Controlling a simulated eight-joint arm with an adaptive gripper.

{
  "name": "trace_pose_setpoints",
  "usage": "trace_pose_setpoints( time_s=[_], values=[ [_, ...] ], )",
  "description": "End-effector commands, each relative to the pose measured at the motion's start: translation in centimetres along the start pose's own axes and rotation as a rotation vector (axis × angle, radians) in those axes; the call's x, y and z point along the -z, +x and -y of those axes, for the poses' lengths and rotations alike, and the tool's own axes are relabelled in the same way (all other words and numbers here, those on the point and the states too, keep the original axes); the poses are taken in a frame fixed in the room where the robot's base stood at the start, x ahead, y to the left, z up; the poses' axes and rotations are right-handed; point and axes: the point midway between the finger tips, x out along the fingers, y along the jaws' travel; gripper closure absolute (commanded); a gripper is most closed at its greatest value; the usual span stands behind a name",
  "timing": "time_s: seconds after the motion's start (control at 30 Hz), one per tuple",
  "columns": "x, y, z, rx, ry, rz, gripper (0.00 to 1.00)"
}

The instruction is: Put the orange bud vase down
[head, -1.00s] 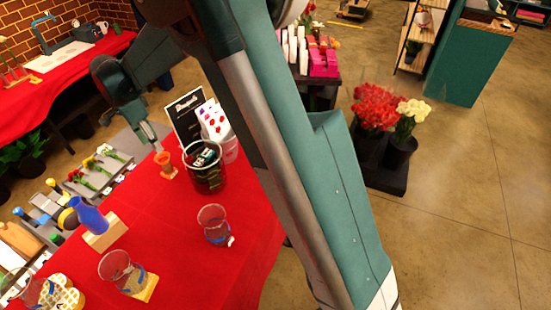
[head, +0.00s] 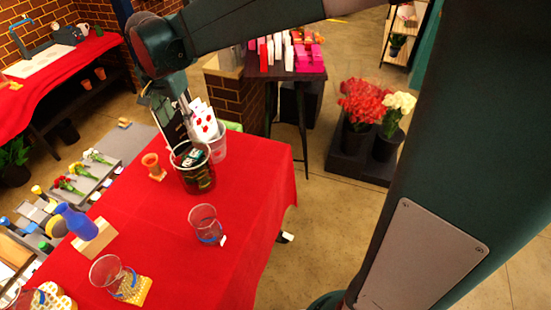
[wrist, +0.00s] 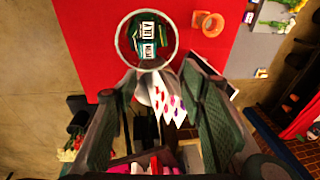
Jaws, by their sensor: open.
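The small orange bud vase (head: 151,162) stands upright on the red-covered table, on a small light base, left of the dark glass container. It also shows in the wrist view (wrist: 213,24), upper right, apart from my fingers. My gripper (wrist: 160,78) is open, and nothing shows held between its fingers. In the head view my gripper (head: 186,105) is up behind the dark container, over the cup of cards, to the right of and beyond the vase. Its fingertips are partly hard to make out there.
The glass container (head: 194,176) holding dark packets stands right of the vase. A clear cup with red-patterned white cards (head: 203,125) and a dark sign stand behind it. Clear glasses (head: 205,224) and a blue vase (head: 77,222) are nearer.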

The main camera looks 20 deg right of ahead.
Motion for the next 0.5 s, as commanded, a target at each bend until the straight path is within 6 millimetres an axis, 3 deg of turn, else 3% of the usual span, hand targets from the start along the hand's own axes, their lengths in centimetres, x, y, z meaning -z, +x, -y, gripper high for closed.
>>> trace_pose_setpoints(
  time_s=[0.5],
  values=[
    [0.5, -5.0, -10.4, 0.089, -0.214, -0.066, 0.59]
  ],
)
